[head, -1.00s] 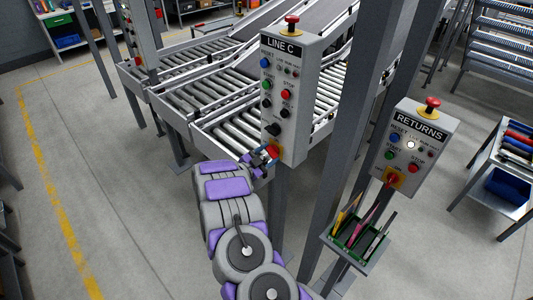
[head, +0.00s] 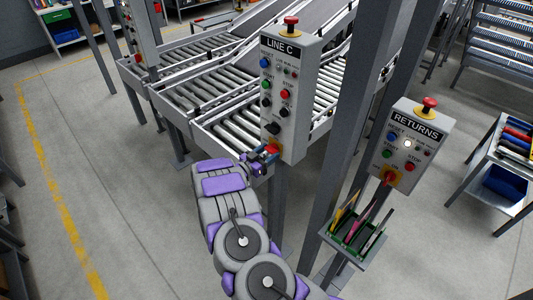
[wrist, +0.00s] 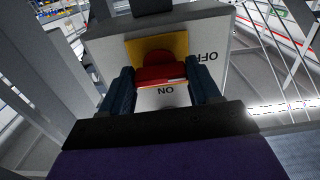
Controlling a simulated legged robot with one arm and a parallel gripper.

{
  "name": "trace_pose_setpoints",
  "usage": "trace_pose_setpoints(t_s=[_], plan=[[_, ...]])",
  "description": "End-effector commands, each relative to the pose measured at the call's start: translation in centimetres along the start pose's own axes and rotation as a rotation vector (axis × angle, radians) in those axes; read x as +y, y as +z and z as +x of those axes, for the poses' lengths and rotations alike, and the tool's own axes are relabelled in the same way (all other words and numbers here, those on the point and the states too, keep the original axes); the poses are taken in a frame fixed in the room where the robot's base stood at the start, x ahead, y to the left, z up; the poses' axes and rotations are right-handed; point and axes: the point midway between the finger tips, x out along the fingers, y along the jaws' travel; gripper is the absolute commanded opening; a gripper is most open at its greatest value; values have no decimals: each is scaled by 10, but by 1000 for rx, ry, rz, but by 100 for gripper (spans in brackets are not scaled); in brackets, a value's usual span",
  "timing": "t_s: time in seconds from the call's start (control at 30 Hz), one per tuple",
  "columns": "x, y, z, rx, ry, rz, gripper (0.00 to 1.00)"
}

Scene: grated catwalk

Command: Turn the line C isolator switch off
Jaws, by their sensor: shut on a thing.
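The LINE C control box (head: 287,95) stands upright on a post in the head view. Its isolator switch (head: 273,149) is low on the front, with a red handle on a yellow plate. In the wrist view the red handle (wrist: 160,72) sits between the two dark fingers of my gripper (wrist: 162,86), which is shut on it. An upside-down ON label shows just below the handle, and an OFF label lies to the right. My gripper (head: 263,160) partly hides the switch in the head view. The handle's exact angle is hard to tell.
The RETURNS box (head: 413,147), with its own red and yellow switch (head: 390,178), stands to the right. A green-lined tray (head: 354,237) of pens is below it. A grey column (head: 358,110) rises between the boxes. Roller conveyors (head: 222,125) lie behind. The floor at left is open.

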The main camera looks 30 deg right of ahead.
Motion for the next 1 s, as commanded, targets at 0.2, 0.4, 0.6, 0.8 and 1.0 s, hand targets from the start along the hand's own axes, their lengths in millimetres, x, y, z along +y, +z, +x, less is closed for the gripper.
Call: trace_pose_setpoints(t_s=[0.2, 0.4, 0.6, 0.8, 1.0], plan=[[-2, -2, 1, 4, -3, -2, 31], [-2, -3, 1, 5, -3, -1, 64], [-1, -3, -1, 4, -2, -1, 84], [-1, -3, -3, 5, -2, -2, 87], [-2, -2, -11, 5, -3, -2, 87]])
